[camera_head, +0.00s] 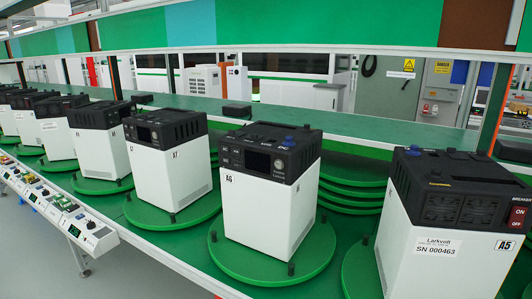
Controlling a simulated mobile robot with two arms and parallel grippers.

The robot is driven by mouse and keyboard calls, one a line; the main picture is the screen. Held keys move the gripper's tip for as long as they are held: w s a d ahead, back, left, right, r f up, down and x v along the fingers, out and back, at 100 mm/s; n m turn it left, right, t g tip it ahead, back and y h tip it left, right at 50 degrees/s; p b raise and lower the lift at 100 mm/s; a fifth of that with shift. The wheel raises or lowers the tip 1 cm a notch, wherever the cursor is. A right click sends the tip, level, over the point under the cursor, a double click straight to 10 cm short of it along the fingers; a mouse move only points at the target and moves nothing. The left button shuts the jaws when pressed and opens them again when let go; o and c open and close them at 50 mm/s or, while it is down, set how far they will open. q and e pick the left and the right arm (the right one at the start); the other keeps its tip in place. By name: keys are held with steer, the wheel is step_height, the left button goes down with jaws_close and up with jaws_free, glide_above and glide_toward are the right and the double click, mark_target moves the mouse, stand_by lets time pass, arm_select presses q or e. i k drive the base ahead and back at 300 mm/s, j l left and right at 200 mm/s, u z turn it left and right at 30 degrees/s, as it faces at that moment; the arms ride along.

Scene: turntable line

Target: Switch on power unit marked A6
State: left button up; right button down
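The power unit marked A6 (262,210) stands upright near the middle of the view, with a white lower body and a black top. It rests on a round green turntable (235,262). Its "A6" label is on the upper left of its white front. A dark display (257,162) and small controls are on the black front panel. A blue knob (289,141) is on its top. No red breaker switch shows on its visible faces; its far sides are hidden. Neither of my grippers is in view.
Unit A5 (424,255) at right shows a red breaker switch (518,217) marked ON and OFF. Unit A7 (173,180) and several more stand to the left on green discs. A control strip (90,235) runs along the bench's left front edge. Stacked green discs (352,185) lie behind A6.

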mark_target(278, 165)
steer(key=i+j+z, duration=0.15)
steer(key=j, duration=0.25)
steer(key=i+j+z, duration=0.1)
steer(key=j, duration=0.3)
steer(key=i+j+z, duration=0.15)
steer(key=j, duration=0.3)
steer(key=i+j+z, duration=0.1)
steer(key=j, duration=0.35)
